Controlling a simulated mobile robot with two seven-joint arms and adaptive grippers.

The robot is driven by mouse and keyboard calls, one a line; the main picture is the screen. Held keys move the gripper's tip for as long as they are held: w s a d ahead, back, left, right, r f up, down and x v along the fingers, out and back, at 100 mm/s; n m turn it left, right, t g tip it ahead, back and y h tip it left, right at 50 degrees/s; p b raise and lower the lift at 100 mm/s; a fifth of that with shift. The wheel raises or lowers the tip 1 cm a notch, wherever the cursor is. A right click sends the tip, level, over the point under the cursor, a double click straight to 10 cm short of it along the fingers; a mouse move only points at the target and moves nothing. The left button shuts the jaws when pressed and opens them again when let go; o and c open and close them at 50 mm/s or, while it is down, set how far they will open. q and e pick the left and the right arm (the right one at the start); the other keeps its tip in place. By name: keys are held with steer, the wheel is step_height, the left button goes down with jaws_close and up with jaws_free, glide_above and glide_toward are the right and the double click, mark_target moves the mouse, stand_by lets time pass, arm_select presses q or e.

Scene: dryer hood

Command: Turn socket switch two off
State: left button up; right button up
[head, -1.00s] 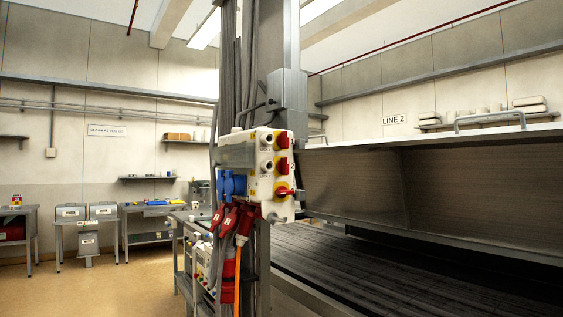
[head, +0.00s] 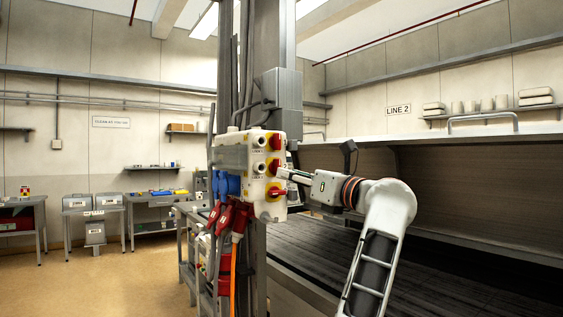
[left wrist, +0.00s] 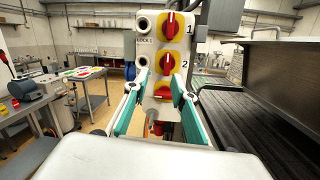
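Socket switch two (head: 274,168), a red rotary handle on a yellow plate, is the middle of three switches on the white socket box (head: 236,156). In the left wrist view, switch two (left wrist: 168,63) has a "2" beside it, and its handle stands roughly upright. My left gripper (head: 291,174) points at the box's front, close to switch two. In the left wrist view, its teal-padded fingers (left wrist: 154,82) are spread with nothing between them. The switch lies just beyond the tips, and contact cannot be told. My right gripper is not in view.
Switch one (head: 274,141) is above, and a lower switch (head: 275,191) sits below with its handle turned more sideways. Blue sockets (head: 227,185) and red plugs (head: 232,219) with cables crowd the box's left side. A metal hood (head: 440,170) stands at the right.

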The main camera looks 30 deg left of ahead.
mark_target(280, 163)
arm_select(q)
steer(key=shift+n+t+h, duration=0.4)
steer(key=shift+n+h, duration=0.1)
steer(key=shift+h, duration=0.4)
steer(key=w+a+r, duration=0.1)
steer(key=w+a+r+p, duration=0.1)
steer(key=a, duration=0.1)
steer(key=a+r, duration=0.1)
steer(key=shift+w+a+p, duration=0.3)
steer(key=shift+w+p, duration=0.1)
steer(key=shift+w+a+f, duration=0.15)
steer(key=shift+w+a, duration=0.05)
steer(key=shift+a, duration=0.3)
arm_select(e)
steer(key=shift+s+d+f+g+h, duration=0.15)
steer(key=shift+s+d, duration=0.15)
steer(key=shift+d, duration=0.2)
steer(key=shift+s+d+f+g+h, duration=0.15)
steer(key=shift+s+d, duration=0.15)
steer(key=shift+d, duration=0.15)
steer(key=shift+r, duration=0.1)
arm_select(q)
jaws_close()
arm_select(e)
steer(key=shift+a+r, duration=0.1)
